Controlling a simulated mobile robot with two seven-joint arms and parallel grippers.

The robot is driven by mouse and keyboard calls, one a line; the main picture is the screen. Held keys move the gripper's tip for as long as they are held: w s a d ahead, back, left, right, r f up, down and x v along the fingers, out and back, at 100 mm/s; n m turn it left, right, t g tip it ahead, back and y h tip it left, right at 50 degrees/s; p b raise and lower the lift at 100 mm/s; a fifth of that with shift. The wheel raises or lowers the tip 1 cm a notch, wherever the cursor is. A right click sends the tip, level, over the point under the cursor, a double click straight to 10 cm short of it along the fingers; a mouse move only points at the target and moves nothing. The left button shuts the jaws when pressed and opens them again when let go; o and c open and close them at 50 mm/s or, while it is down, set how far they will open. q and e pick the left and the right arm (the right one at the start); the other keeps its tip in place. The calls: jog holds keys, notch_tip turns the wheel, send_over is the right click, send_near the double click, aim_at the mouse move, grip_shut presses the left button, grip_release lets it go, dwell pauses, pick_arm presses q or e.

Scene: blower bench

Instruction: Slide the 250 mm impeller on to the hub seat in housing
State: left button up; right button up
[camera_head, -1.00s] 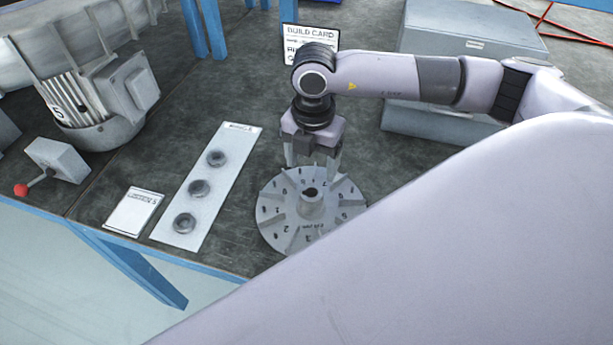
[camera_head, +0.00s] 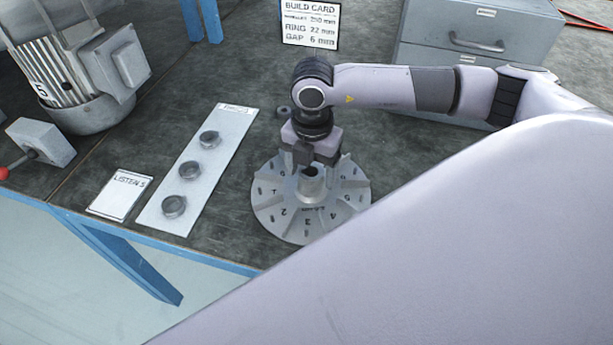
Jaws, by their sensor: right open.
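A grey motor unit (camera_head: 125,60) with a "5" tag stands at the upper left. No hub seat shows clearly. My left gripper is out of view.
A white strip (camera_head: 220,140) carries three dark rings. A build card (camera_head: 310,24) and grey drawer cabinet (camera_head: 480,40) stand behind. My own pale arm covers the lower right.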

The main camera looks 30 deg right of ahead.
jog(key=shift+c, duration=0.3)
jog(key=c, duration=0.9)
jog(key=shift+r+p, duration=2.85)
jog(key=shift+r, duration=1.25)
jog(key=shift+c, duration=0.2)
